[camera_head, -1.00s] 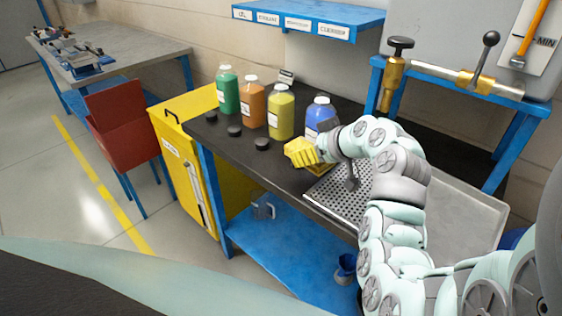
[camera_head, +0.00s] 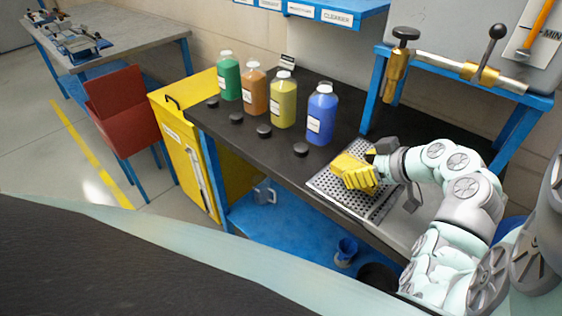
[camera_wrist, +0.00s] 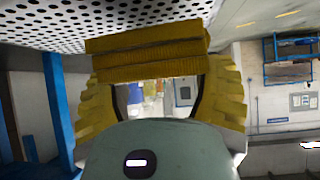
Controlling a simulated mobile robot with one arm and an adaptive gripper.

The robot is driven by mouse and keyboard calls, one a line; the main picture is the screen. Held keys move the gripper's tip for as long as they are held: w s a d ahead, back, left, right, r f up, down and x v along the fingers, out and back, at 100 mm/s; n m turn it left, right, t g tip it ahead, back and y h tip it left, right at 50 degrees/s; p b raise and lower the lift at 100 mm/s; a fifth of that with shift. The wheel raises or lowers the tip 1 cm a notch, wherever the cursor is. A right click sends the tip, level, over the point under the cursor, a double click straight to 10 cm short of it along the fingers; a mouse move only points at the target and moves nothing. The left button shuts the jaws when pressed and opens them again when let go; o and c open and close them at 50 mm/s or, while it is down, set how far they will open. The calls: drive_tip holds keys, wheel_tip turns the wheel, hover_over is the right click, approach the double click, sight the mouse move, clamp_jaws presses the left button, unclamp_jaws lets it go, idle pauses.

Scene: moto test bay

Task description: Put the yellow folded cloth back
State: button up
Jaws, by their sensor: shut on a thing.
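The yellow folded cloth (camera_wrist: 147,55) lies across between the two ribbed yellow fingers of my gripper (camera_head: 362,178), which is shut on it. In the wrist view its folded layers show in front of the perforated metal plate. In the head view, the cloth (camera_head: 345,168) and the yellow fingers blend together over the perforated tray (camera_head: 328,187) on the dark workbench. The plate (camera_wrist: 130,22) fills the top of the wrist view, close to the cloth. I cannot tell whether the cloth touches it.
Green (camera_head: 229,79), orange (camera_head: 253,88), yellow (camera_head: 283,102) and blue (camera_head: 321,116) bottles stand in a row left of my gripper. Several black caps lie before them. A blue frame with a brass fitting (camera_head: 397,78) stands behind.

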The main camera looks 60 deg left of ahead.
drive_tip(key=shift+w+d+f+p, duration=0.1)
drive_tip(key=shift+d+f+p, duration=0.15)
drive_tip(key=shift+f, duration=0.5)
drive_tip(key=shift+d+f+p, duration=0.1)
drive_tip(key=shift+f+p, duration=0.2)
drive_tip(key=shift+f, duration=0.8)
drive_tip(key=shift+f, duration=0.15)
drive_tip(key=o, duration=1.1)
drive_tip(key=shift+o, duration=0.2)
